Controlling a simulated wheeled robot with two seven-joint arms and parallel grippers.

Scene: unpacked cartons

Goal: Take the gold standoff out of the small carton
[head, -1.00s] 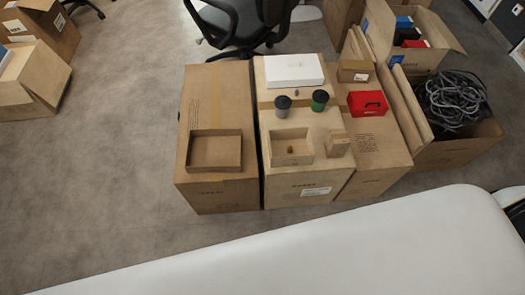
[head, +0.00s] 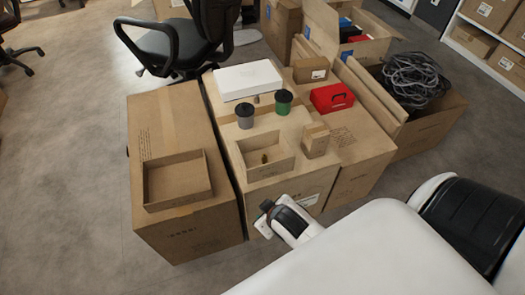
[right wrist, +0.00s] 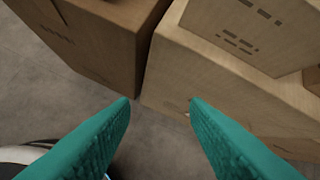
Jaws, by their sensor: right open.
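The small carton (head: 272,169) is an open-topped box on the middle large carton in the head view. The gold standoff (head: 264,158) shows small inside it, near its back wall. My right arm reaches in from the right in the head view, its wrist end low in front of the middle large carton, below the small carton. The right gripper's teal fingers (right wrist: 160,102) are apart with nothing between them in the right wrist view. They point at the large cartons' sides and the floor; the small carton's inside and the standoff are not seen there. My left gripper is not in view.
A wider open tray-like box (head: 162,201) stands on the left large carton (head: 196,233). Behind the small carton are a grey cup (head: 245,117), a green cup (head: 283,103) and a white box (head: 247,80). A little carton (head: 315,141) stands close on its right; a red case (head: 331,97) lies farther right.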

